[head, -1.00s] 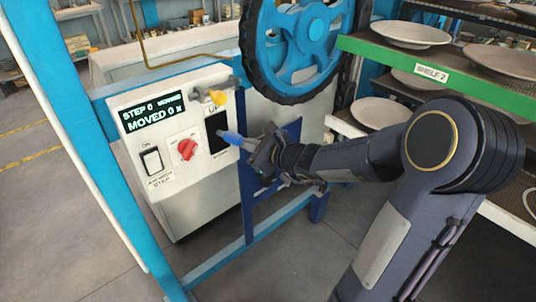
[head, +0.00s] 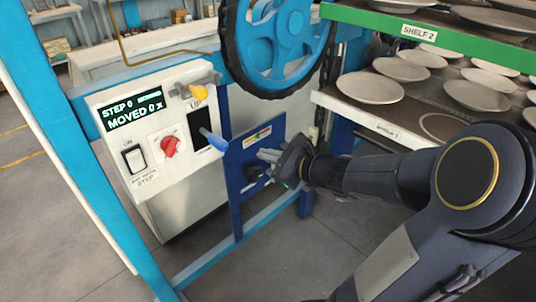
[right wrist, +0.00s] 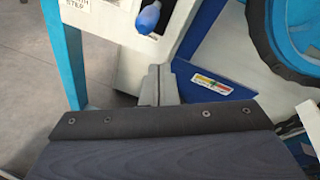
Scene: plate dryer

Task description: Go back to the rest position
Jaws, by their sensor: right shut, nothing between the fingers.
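My right gripper (head: 268,156) is shut and empty, in front of the blue panel to the right of the control box. Its closed fingers also show in the right wrist view (right wrist: 158,85), just below the blue-tipped lever. The control box (head: 160,130) has a screen reading "STEP 0" and "MOVED 0", a red knob (head: 170,146), an ON switch (head: 134,158) and a lever with a blue handle (head: 213,139) in a black slot marked UP. The gripper is apart from that lever. My left gripper is not in view.
A blue wheel (head: 240,45) with a black rim stands above the gripper. Shelves (head: 400,134) with several plates rise at the right, close above my right arm. A blue post (head: 70,120) stands at the left. Open grey floor (head: 290,270) lies below.

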